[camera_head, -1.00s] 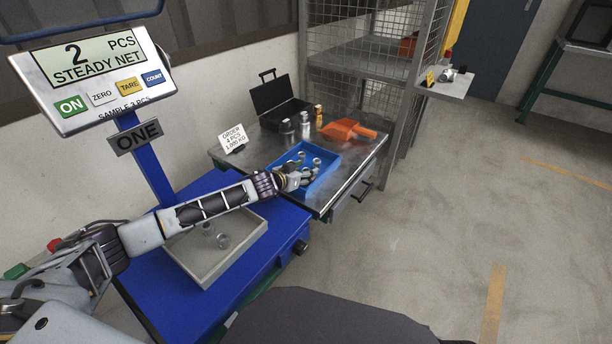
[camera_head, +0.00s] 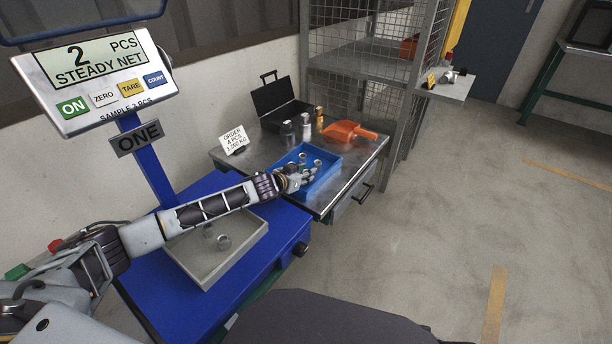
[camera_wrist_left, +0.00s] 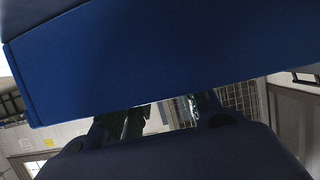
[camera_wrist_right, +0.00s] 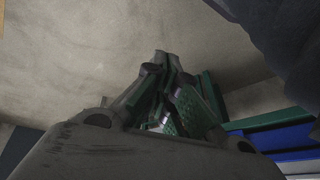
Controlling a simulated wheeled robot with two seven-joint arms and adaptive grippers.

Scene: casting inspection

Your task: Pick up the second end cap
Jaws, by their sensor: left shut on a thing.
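My left gripper (camera_head: 293,182) is at the near side of the blue bin (camera_head: 330,171) on the metal bench. It is shut on an end cap, which the fingers and picture size mostly hide. Several metallic end caps (camera_head: 317,163) lie in the bin beyond the fingers. In the left wrist view a blue wall (camera_wrist_left: 150,60) fills the top and hides most of the fingers (camera_wrist_left: 165,115). Two caps (camera_head: 224,242) rest in the grey tray (camera_head: 199,278) on the blue scale. My right gripper (camera_wrist_right: 165,85) shows only in its wrist view, its finger gap unclear.
The scale display (camera_head: 95,58) reads 2 PCS, STEADY NET. Behind the bin stand an order card (camera_head: 234,139), an open black case (camera_head: 280,103), small bottles (camera_head: 305,125) and an orange scoop (camera_head: 348,131). A wire cage rack (camera_head: 362,60) is behind. Floor to the right is clear.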

